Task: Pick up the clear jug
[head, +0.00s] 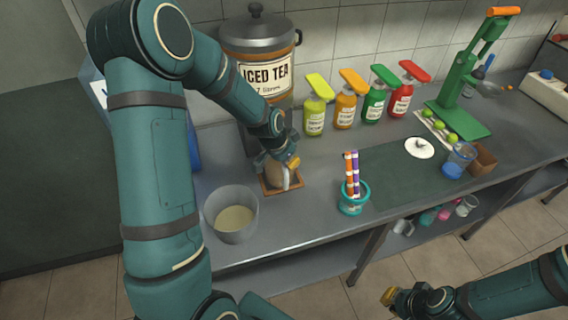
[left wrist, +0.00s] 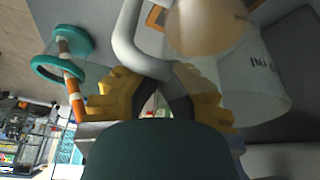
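The clear jug (head: 275,176) stands on a small wooden-edged tray (head: 294,185) in front of the iced tea dispenser, with something brownish in or behind it. My left gripper (head: 291,163) is at the jug and partly hides it. In the left wrist view the see-through jug (left wrist: 262,85) shows printed marks, and its pale curved handle (left wrist: 128,45) crosses right at my left fingertips (left wrist: 159,98). A gap shows between those fingers, with nothing visibly clamped. My right gripper (head: 389,297) is low at the front, away from the counter; its opening is unclear.
The iced tea dispenser (head: 260,42) stands behind the jug. A bucket with beige contents (head: 232,213) is at front left. A teal cup with striped sticks (head: 354,198) is to the right. Several bottles (head: 345,110) and a green press (head: 462,100) stand farther back. The dark mat (head: 400,178) is largely clear.

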